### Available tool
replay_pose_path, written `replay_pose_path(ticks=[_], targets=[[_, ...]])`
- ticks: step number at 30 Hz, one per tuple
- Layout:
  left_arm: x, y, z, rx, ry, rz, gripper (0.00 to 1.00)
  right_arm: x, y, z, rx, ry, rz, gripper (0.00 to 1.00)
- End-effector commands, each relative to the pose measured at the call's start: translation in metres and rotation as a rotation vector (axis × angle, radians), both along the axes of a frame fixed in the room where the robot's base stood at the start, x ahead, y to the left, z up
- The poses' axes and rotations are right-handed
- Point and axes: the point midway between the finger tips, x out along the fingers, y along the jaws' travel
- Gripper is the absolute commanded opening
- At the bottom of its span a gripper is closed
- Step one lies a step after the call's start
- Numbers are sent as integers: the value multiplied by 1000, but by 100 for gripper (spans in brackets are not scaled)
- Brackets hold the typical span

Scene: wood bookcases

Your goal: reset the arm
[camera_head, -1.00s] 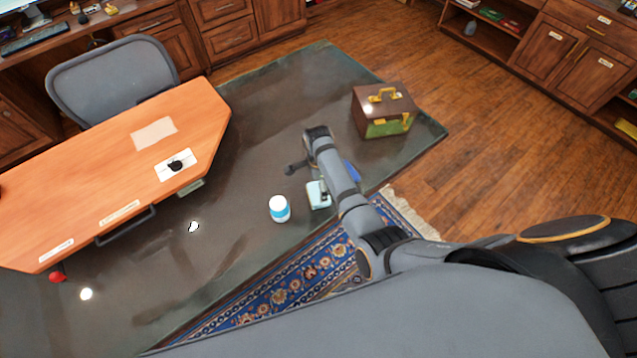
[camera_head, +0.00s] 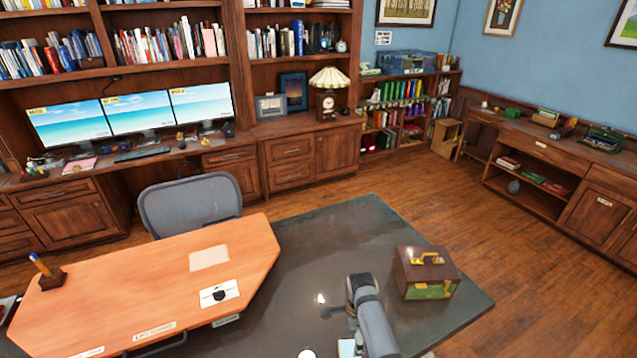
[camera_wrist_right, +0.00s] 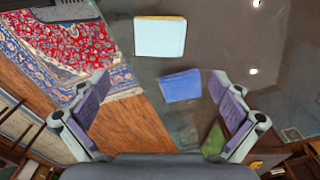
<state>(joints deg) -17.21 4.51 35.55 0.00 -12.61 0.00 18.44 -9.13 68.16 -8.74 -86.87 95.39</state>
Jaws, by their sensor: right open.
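My right arm (camera_head: 372,322) rises from the bottom edge of the head view, in front of the brown box. In the right wrist view my right gripper (camera_wrist_right: 159,78) is open, with its two purple-padded fingers wide apart and nothing held. A flat blue item (camera_wrist_right: 180,86) lies below, between the fingers in the picture and near the right one. A pale blue item (camera_wrist_right: 160,38) lies farther up in that view. The fingertips are not clear in the head view. My left gripper is not in view.
A brown box with a gold handle (camera_head: 425,274) stands right of my arm on the dark glossy surface (camera_head: 325,235). An orange-topped desk (camera_head: 150,290) and grey chair (camera_head: 190,200) are left. Bookcases line the back. A white bottle top (camera_head: 307,353) shows at the bottom edge.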

Motion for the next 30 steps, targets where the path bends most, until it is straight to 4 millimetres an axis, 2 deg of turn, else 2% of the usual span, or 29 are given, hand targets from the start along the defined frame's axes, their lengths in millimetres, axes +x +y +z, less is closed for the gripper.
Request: replay_pose_path(ticks=[2, 5, 9, 12, 18, 28, 29, 30], targets=[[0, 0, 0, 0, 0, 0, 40, -9, -10, -2, -5, -10, 54, 100], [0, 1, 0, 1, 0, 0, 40, -34, -36, 1, -27, -48, 243, 100], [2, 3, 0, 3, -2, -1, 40, -84, -73, 24, -93, -108, 639, 100], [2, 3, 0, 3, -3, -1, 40, -110, -86, 44, -139, -133, 866, 100], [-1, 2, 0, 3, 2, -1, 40, -148, -96, 81, -216, -159, 1210, 100], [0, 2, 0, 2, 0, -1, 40, -193, -95, 136, -319, -176, 1635, 100], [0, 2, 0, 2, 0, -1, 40, -197, -94, 140, -328, -175, 1670, 100], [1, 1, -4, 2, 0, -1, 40, -195, -95, 129, -324, -172, 1680, 100]])
